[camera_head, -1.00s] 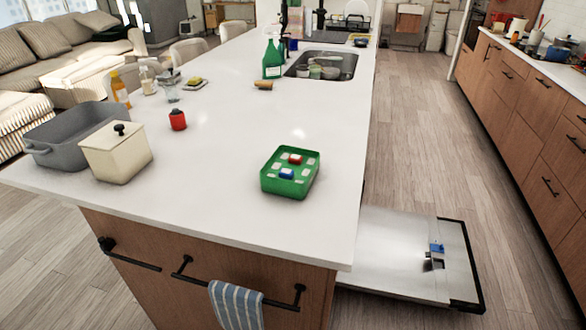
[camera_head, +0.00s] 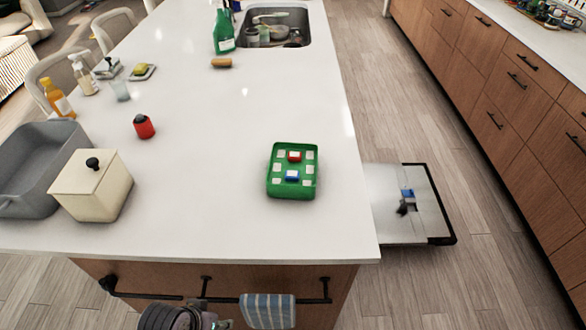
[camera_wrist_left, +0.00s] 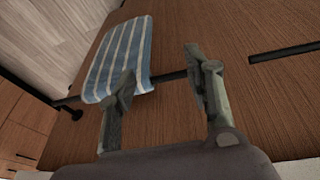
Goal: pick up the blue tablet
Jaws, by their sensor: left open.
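A green box (camera_head: 268,180) stands on the white island worktop, right of its middle near the front edge. In it lie a blue tablet (camera_head: 292,175) with a white part, a red tablet (camera_head: 294,156) farther back, and several white pieces. My left gripper (camera_wrist_left: 160,75) is open and empty in the wrist view, in front of the island's wooden end panel by the towel. In the head view only part of it shows at the bottom edge, below the worktop and well left of the box. My right gripper is not in view.
A striped towel (camera_head: 268,311) hangs on a black rail at the island's front. A metal dishwasher door (camera_head: 385,215) lies open at right, with a small blue part (camera_head: 407,193) on it. A cream canister (camera_head: 92,190) and red timer-like object (camera_head: 144,127) stand left. The worktop around the box is clear.

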